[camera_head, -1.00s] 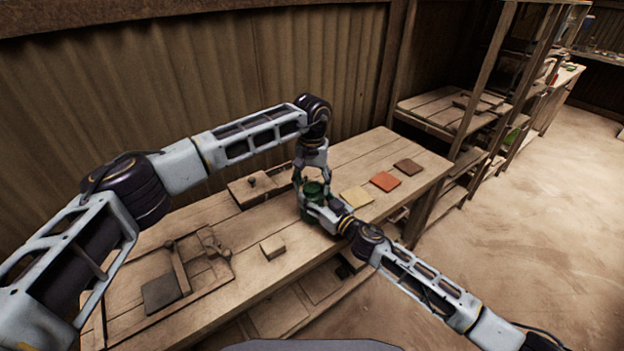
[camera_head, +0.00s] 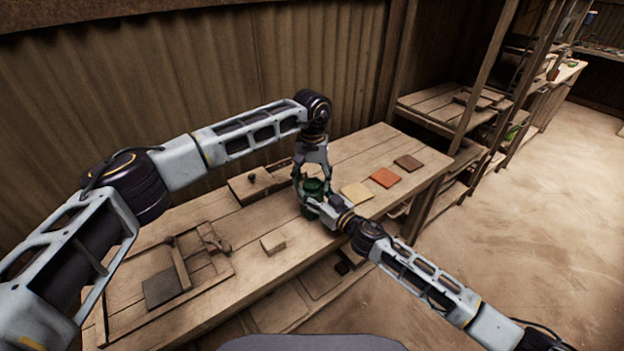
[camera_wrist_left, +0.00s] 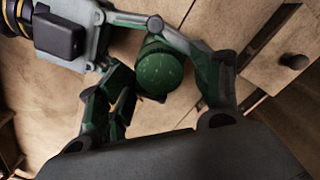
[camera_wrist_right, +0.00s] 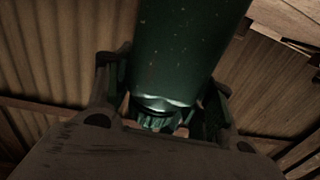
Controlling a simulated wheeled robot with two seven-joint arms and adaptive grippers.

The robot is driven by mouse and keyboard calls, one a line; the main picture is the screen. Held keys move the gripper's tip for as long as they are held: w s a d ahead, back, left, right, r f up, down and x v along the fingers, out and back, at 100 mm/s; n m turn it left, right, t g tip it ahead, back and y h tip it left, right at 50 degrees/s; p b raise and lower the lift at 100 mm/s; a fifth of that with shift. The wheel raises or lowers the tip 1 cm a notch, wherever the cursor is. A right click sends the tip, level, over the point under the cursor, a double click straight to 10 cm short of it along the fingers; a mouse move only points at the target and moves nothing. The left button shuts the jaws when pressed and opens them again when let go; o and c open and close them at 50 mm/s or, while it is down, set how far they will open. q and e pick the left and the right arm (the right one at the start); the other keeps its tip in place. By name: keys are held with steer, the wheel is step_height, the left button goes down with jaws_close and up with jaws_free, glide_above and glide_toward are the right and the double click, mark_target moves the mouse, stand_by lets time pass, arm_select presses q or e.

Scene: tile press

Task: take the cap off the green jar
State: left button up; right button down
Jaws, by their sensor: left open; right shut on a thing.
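The green jar (camera_head: 309,211) is upright at the workbench, mostly hidden by both grippers in the head view. Its round, ridged green cap (camera_wrist_left: 160,72) shows from above in the left wrist view, on the jar. My left gripper (camera_head: 312,181) points down over the jar, open, with its fingers apart on either side of the cap. Whether they touch it, I cannot tell. My right gripper (camera_head: 316,206) comes in from the front right and is shut on the jar's body, which fills the upper middle of the right wrist view (camera_wrist_right: 190,45).
A yellow tile (camera_head: 357,191), an orange tile (camera_head: 385,177) and a brown tile (camera_head: 408,163) lie right of the jar. A small wood block (camera_head: 273,243) and a wooden press frame (camera_head: 222,266) with a dark tile (camera_head: 165,287) are left. A corrugated wall stands behind.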

arm_select(q)
steer(key=shift+r, duration=0.1)
steer(key=shift+r, duration=2.15)
arm_select(e)
steer(key=c, duration=0.5)
jaws_free()
steer(key=shift+s, duration=0.1)
steer(key=v, duration=1.1)
steer(key=shift+s+d, duration=0.3)
